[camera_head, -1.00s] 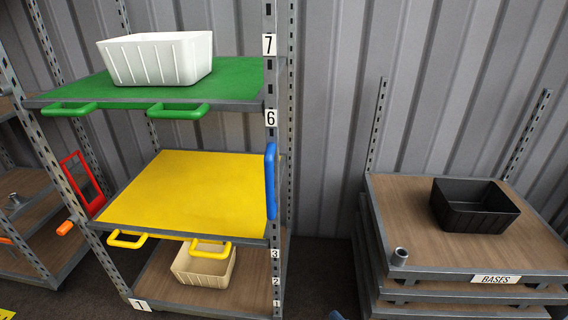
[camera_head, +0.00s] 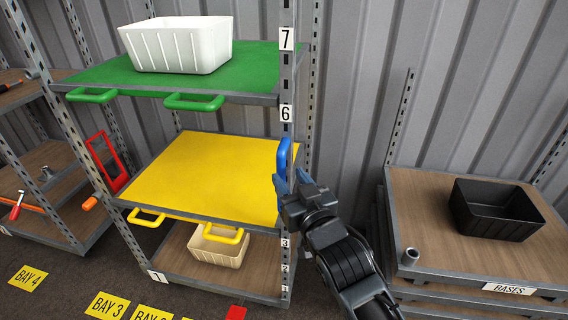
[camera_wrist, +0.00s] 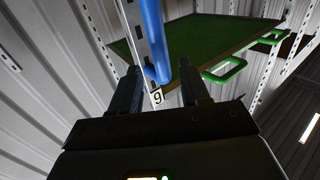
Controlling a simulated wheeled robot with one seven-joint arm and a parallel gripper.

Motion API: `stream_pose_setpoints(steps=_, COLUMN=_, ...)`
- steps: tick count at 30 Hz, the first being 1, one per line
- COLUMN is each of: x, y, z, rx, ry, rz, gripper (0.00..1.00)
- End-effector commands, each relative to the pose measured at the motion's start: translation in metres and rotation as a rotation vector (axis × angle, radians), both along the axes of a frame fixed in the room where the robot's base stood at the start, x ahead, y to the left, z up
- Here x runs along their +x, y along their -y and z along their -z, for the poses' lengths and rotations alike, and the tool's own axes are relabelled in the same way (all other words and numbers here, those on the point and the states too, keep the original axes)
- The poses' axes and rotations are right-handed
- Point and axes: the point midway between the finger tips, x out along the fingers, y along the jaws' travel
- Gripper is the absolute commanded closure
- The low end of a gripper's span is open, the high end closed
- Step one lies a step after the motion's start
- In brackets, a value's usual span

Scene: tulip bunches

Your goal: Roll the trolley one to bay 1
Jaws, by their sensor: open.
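Trolley one, with a "1" plate (camera_head: 158,277) on its base, carries a green shelf (camera_head: 105,76), a yellow shelf (camera_head: 205,165) and a wooden bottom deck (camera_head: 180,250). A blue upright handle (camera_head: 283,153) is on its right front post. In the wrist view the blue handle (camera_wrist: 154,35) runs down between my two open fingers (camera_wrist: 162,85). I cannot tell whether they touch it. No bay 1 floor label is in view.
A white bin (camera_head: 180,45) stands on the green shelf, a cream bin (camera_head: 216,246) on the bottom deck. Stacked bases (camera_head: 440,200) with a black bin (camera_head: 495,208) stand right. Another rack (camera_head: 50,215) stands left. Floor labels BAY 4 (camera_head: 28,276) and BAY 3 (camera_head: 108,305) lie in front.

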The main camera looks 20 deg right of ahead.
Motion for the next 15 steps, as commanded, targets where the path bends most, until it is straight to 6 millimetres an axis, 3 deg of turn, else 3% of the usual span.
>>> stream_pose_setpoints(steps=7, x=0.039, y=0.002, z=-0.002, rx=0.000, ry=0.001, rz=0.000, gripper=0.54)
stream_pose_setpoints(steps=15, x=0.056, y=0.002, z=0.000, rx=0.001, ry=0.000, rz=0.000, gripper=0.54)
